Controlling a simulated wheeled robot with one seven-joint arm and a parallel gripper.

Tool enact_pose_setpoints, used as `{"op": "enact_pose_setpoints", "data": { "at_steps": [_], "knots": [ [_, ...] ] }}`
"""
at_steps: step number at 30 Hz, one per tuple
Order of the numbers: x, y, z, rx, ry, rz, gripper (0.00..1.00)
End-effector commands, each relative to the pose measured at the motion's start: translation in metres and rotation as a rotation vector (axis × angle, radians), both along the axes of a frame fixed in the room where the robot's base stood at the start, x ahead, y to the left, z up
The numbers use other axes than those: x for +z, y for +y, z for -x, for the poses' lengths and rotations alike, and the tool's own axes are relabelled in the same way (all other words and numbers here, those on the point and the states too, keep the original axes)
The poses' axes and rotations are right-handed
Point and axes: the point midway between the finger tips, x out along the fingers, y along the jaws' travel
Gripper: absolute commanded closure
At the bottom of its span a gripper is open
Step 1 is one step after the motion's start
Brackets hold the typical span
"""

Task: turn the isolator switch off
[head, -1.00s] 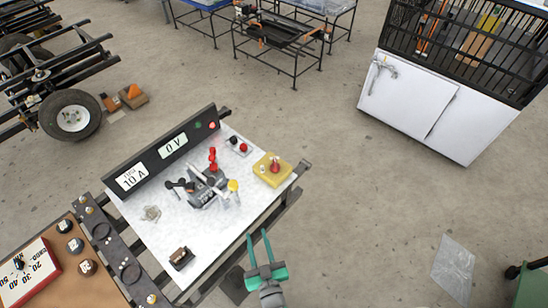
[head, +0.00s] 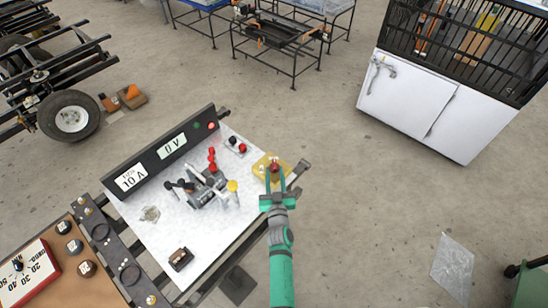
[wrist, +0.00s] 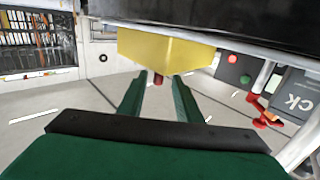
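The isolator switch looks to be the yellow box (head: 260,165) with a red knob (head: 275,166) on top, at the right corner of the white test board. My gripper (head: 275,175) is at this box, its two fingers apart and pointing at the knob. In the wrist view the yellow box (wrist: 160,48) is straight ahead, and the red knob (wrist: 158,79) shows between the tips of my open gripper (wrist: 159,84). A gap shows on both sides of the knob. I cannot tell whether the fingertips reach past it. The knob's marked position is too small to read.
The white board (head: 215,225) carries a grey device with red and yellow levers (head: 208,187), a black meter panel (head: 160,150) reading 0 V and 10 A, and a small dark block (head: 181,258). A brown panel (head: 80,290) stands left.

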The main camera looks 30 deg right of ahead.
Motion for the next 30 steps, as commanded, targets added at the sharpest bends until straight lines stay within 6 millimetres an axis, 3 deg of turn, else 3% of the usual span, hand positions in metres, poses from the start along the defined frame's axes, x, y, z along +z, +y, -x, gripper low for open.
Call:
{"op": "enact_pose_setpoints", "data": {
  "at_steps": [9, 15, 29, 30],
  "knots": [
    [0.001, -0.027, -0.046, -0.006, -0.002, -0.001, 0.69],
    [0.000, -0.036, -0.066, -0.006, -0.001, 0.000, 0.69],
    [0.000, -0.039, -0.074, -0.005, 0.000, -0.001, 0.69],
    [0.000, -0.039, -0.073, -0.005, 0.000, -0.001, 0.78]
  ]
}}
